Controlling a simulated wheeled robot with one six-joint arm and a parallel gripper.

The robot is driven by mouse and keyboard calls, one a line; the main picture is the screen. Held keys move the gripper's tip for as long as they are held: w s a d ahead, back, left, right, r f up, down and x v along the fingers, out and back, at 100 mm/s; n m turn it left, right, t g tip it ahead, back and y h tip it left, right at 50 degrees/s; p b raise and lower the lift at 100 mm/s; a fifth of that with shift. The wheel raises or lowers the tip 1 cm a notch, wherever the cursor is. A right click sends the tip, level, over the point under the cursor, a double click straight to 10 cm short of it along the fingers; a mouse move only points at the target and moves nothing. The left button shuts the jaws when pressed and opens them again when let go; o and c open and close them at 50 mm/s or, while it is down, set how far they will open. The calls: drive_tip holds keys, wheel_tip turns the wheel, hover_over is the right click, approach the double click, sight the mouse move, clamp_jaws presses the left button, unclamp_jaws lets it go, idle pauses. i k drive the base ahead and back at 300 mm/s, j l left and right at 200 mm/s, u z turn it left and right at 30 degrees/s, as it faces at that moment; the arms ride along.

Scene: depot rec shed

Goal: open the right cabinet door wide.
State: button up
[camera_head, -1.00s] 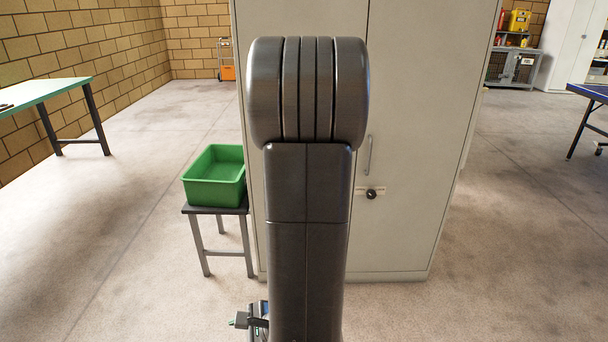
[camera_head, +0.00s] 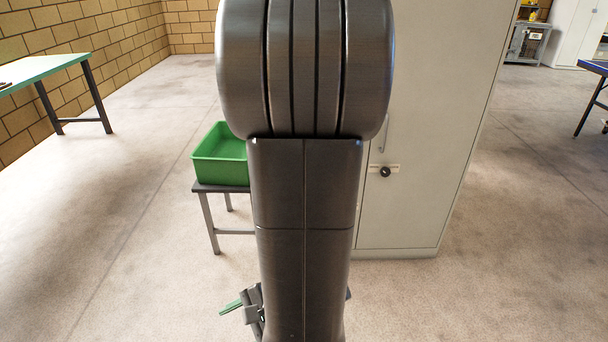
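The tall pale grey cabinet stands ahead, its left part largely hidden behind my arm. Its right door (camera_head: 436,120) looks shut. A slim vertical handle (camera_head: 384,134) is near that door's left edge. Below the handle is a light plate with a round black knob (camera_head: 385,172). My gripper (camera_head: 243,306) shows partly at the bottom, left of my arm, low in the picture and apart from the handle and knob. A green piece shows at its end. Most of the gripper is hidden behind my arm, so its opening cannot be made out.
A green bin (camera_head: 218,156) sits on a small dark stool (camera_head: 226,189) left of the cabinet. A green-topped table (camera_head: 40,69) stands at the far left by the brick wall. A blue table (camera_head: 597,67) is at the far right. The floor right of the cabinet is clear.

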sight(447, 52)
drive_tip(key=j, duration=0.2)
drive_tip(key=i+l+z, duration=0.3)
drive_tip(key=i, duration=0.2)
drive_tip(key=i+l+z, duration=0.1)
drive_tip(key=i+z, duration=0.2)
drive_tip(key=i, duration=0.2)
